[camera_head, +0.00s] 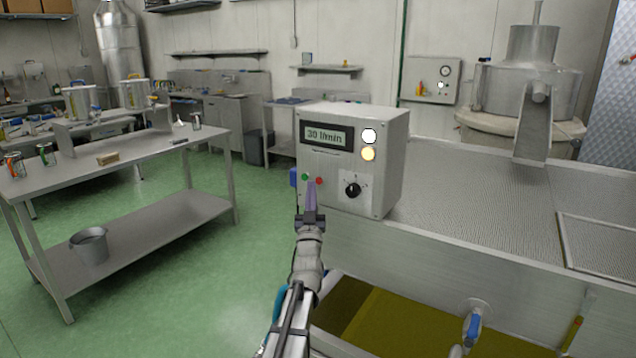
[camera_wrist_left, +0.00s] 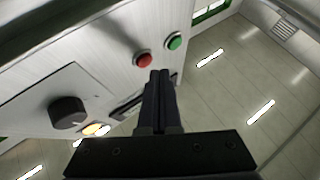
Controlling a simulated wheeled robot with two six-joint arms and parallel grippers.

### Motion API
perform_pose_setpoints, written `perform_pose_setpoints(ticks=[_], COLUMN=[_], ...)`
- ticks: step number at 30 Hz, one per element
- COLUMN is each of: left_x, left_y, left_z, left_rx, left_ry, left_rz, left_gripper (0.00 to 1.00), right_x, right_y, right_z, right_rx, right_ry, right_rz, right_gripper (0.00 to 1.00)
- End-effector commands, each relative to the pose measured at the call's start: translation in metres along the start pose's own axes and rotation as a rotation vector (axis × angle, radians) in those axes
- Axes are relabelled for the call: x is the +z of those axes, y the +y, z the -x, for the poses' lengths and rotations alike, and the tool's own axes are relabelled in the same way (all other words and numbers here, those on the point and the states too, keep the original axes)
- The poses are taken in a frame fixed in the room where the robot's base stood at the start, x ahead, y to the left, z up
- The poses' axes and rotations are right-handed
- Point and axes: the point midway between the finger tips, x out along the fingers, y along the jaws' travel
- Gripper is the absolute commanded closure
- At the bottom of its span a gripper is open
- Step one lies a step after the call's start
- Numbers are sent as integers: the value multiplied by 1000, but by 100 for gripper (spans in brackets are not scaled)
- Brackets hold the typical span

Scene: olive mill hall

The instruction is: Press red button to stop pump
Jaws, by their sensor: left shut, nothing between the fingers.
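The grey control box (camera_head: 384,128) stands at the corner of the metal trough. Its display (camera_head: 326,135) reads 30 l/min. The red button (camera_head: 319,181) is on the lower left of its front, with the green button (camera_head: 305,177) to its left. My left gripper (camera_head: 312,186) is shut and empty, its tips close to the red button. In the left wrist view, the fingertips (camera_wrist_left: 160,74) end just beside the red button (camera_wrist_left: 143,59); I cannot tell whether they touch it. The green button (camera_wrist_left: 174,42) is farther off. My right gripper is not in view.
A black knob (camera_head: 353,190) sits right of the buttons. A steel table (camera_head: 150,146) stands at left, with green floor (camera_head: 180,290) clear between.

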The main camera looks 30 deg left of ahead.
Motion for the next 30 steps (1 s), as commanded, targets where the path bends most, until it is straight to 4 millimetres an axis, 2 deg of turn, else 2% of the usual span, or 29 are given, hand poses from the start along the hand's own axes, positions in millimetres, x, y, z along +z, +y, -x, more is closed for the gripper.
perform_pose_setpoints(ticks=[30], left_x=[5], left_y=[5], left_z=[-8], left_rx=[0], left_ry=[0], left_rz=[0], left_gripper=[100], right_x=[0], right_y=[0], right_z=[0], right_rx=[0], right_ry=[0], right_rz=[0], right_gripper=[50])
